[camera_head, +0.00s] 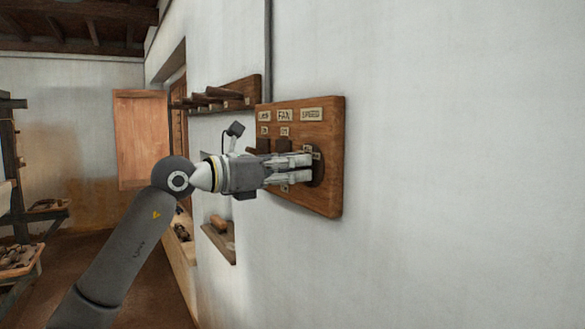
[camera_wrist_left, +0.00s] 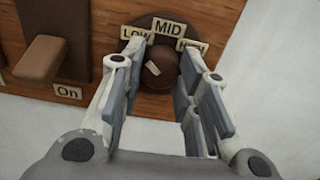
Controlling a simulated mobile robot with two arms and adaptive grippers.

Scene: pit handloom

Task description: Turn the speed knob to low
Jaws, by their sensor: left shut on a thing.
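The speed knob (camera_wrist_left: 160,75) is a dark round knob with a pale pointer mark, below the labels LOW (camera_wrist_left: 137,37), MID (camera_wrist_left: 167,27) and HIGH (camera_wrist_left: 192,45). The mark slants toward the upper left; I cannot tell exactly which label it meets. My left gripper (camera_head: 311,166) reaches the lower right of the wooden switch board (camera_head: 328,130) and mostly hides the knob in the head view. In the left wrist view its two fingers (camera_wrist_left: 155,88) stand on either side of the knob, shut on it. My right gripper is not in view.
A wooden switch lever (camera_wrist_left: 40,58) with an "On" label sits left of the knob. A wall shelf (camera_head: 235,95) is behind the board, and a small ledge (camera_head: 220,243) is lower down. The white wall (camera_head: 450,180) to the right is bare.

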